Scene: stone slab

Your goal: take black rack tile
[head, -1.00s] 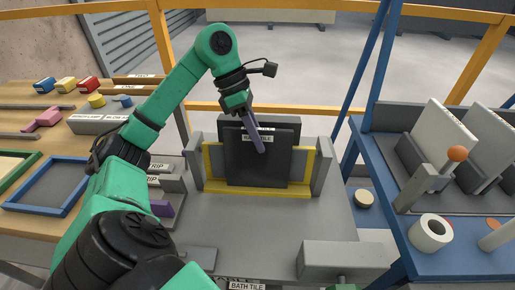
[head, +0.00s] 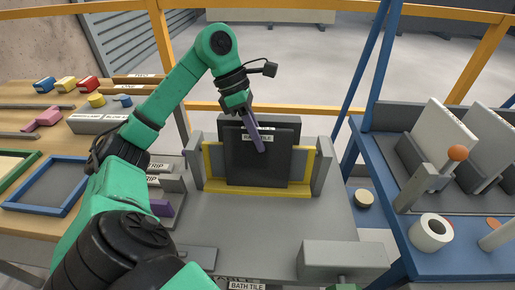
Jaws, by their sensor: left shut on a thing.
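Two black tiles stand upright, one behind the other, in a yellow-backed grey rack at the centre. The front black tile (head: 262,168) is the larger visible face, and a rear black tile (head: 227,128) shows above it. White labels ending in "TILE" are partly covered. My left gripper (head: 248,118) is in front of the tiles' upper part. It is shut on a slim purple bar (head: 255,135), which slants down across the front tile's upper face. I cannot tell whether the bar touches the tile. My right gripper is not in view.
The rack (head: 213,178) has grey side posts. A grey block (head: 345,257) lies at the front right of the slab (head: 270,230). A blue bench (head: 455,238) with pale slabs and a tape roll (head: 431,233) is on the right. A wooden bench with coloured blocks is on the left.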

